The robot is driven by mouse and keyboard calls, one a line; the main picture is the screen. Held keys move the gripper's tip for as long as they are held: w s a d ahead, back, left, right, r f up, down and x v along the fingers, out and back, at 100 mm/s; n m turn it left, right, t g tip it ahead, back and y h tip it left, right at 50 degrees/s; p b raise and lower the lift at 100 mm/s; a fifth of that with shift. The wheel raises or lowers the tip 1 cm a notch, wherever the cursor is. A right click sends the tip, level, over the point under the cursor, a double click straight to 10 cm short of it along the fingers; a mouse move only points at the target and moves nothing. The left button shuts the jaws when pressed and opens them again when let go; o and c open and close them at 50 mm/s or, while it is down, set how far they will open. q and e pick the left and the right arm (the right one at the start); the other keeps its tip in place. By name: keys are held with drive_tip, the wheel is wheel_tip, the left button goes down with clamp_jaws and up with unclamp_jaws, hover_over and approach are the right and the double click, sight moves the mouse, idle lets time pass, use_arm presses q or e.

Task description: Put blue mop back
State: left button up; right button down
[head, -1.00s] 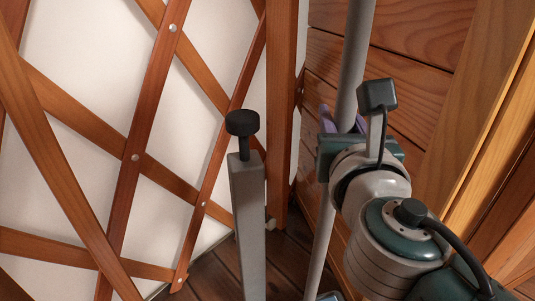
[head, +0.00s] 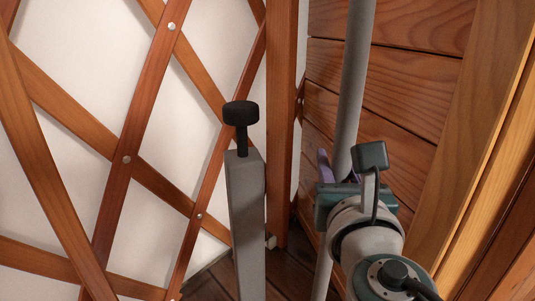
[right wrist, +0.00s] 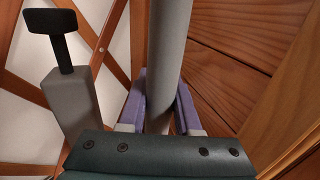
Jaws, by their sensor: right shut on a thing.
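A long grey pole (head: 354,75), which appears to be the mop's handle, runs steeply through the head view, tilted a little to the right at its top. Both of its ends are out of frame, so no mop head shows. My right gripper (head: 340,166) is shut around the pole, with a purple finger on either side. The right wrist view shows the same pole (right wrist: 169,45) between the fingers (right wrist: 158,104). My left gripper is not in view.
A square grey post (head: 246,215) with a black knob stands just left of the pole. Behind are a wooden lattice wall (head: 137,120) and an upright timber (head: 281,120). Plank panelling (head: 415,75) closes in on the right. A little dark plank floor (head: 287,270) shows below.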

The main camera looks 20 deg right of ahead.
drive_tip(key=c, duration=0.6)
unclamp_jaws()
drive_tip(key=shift+f, duration=0.1)
drive_tip(key=shift+r, duration=0.25)
drive_tip(key=p+v, duration=0.2)
drive_tip(key=v, duration=0.9)
drive_tip(key=s+d+f+m+g+h, duration=0.1)
drive_tip(key=s+d+f+m+g, duration=0.3)
drive_tip(key=m, duration=0.6)
drive_tip(key=s+d+f+m+g, duration=0.2)
drive_tip(key=s+d+m+g, duration=0.35)
drive_tip(key=m, duration=0.45)
drive_tip(key=s+a+m+g+y, duration=0.3)
drive_tip(key=s+a+m+y, duration=0.3)
drive_tip(key=a+m, duration=0.3)
drive_tip(key=shift+s+f+m+g+y, duration=0.2)
drive_tip(key=shift+f+m+g+y, duration=0.2)
drive_tip(key=shift+y, duration=0.4)
